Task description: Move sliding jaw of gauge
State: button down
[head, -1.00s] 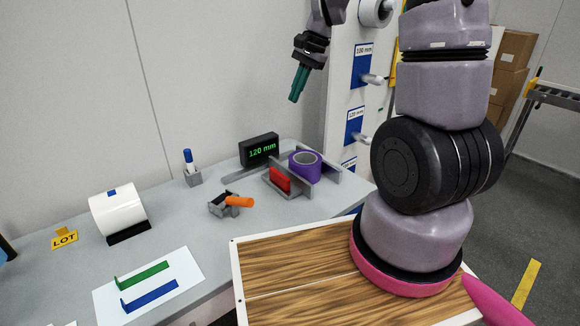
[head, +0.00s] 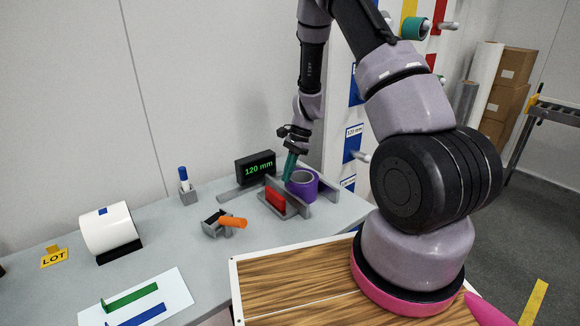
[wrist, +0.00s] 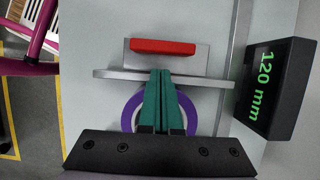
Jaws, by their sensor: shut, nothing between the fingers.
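The gauge's sliding jaw (wrist: 205,80) is a thin grey plate standing across the gauge, with a red block (wrist: 163,46) on its base; the red block also shows in the head view (head: 275,199). A purple tape roll (head: 303,185) sits on the side of the plate away from the red block. My gripper (head: 288,180) is low over the roll; its teal fingers are shut and empty. In the wrist view my gripper (wrist: 163,73) has its fingertips by the plate on the roll's side; I cannot tell whether they touch. The fingers hide part of the roll (wrist: 128,112).
A black display (head: 256,167) reading 120 mm stands behind the gauge rail. A grey holder with an orange-handled tool (head: 233,222), a blue-capped marker (head: 184,178) and a white roll (head: 110,230) stand to the left. A peg panel stands at the right.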

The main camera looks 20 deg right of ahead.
aim_at(283, 186)
jog(key=shift+x, duration=2.25)
jog(key=s+a, duration=0.1)
jog(key=a, duration=0.1)
jog(key=s+a, duration=0.1)
jog(key=a, duration=0.2)
jog(key=s+a, duration=0.1)
jog(key=a, duration=0.2)
jog(key=shift+s+a, duration=0.15)
jog(key=shift+s, duration=0.05)
jog(key=shift+r, duration=0.15)
